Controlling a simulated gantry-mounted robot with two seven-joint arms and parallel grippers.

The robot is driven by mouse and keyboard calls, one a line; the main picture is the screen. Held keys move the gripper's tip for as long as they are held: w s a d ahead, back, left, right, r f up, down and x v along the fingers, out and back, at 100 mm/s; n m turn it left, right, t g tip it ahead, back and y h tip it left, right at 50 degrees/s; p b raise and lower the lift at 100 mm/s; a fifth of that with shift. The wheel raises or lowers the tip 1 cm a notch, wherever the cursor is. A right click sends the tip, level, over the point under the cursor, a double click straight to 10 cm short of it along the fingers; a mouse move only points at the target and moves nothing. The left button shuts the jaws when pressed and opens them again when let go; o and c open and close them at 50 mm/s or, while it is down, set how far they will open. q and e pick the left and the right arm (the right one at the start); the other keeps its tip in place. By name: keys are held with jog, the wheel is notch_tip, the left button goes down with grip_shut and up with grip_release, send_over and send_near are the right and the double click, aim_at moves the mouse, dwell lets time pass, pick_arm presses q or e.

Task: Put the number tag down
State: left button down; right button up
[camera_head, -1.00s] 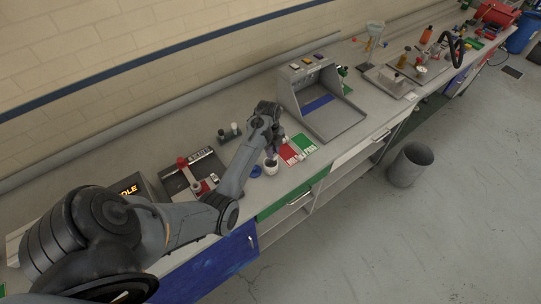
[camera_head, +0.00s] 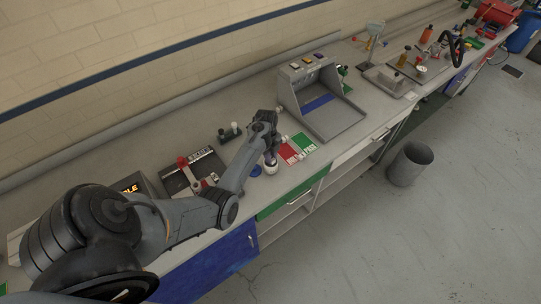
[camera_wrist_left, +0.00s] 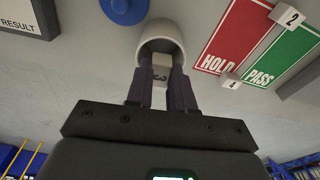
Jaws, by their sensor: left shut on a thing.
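My left gripper (camera_head: 269,158) reaches down at the white cup (camera_head: 270,168) on the bench. In the left wrist view, the gripper's dark fingers (camera_wrist_left: 161,88) are shut on a small pale number tag (camera_wrist_left: 160,74), which seems to read 3. The tag is at the near side of the cup's round opening, and the cup (camera_wrist_left: 164,32) stands just beyond the fingertips. I cannot tell whether the tag is inside the rim. My right gripper is not in view.
A red HOLD card (camera_wrist_left: 232,38) and a green PASS card (camera_wrist_left: 285,55) lie to the right, with tag 4 (camera_wrist_left: 231,82) and tag 2 (camera_wrist_left: 288,16) on or beside them. A blue disc (camera_head: 255,170) lies left of the cup. A grey open-fronted booth (camera_head: 335,118) stands beyond the cards.

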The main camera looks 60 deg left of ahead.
pick_arm(q)
jog(key=shift+f, duration=0.3)
jog(key=shift+f, duration=0.2)
jog(key=c, duration=1)
grip_release()
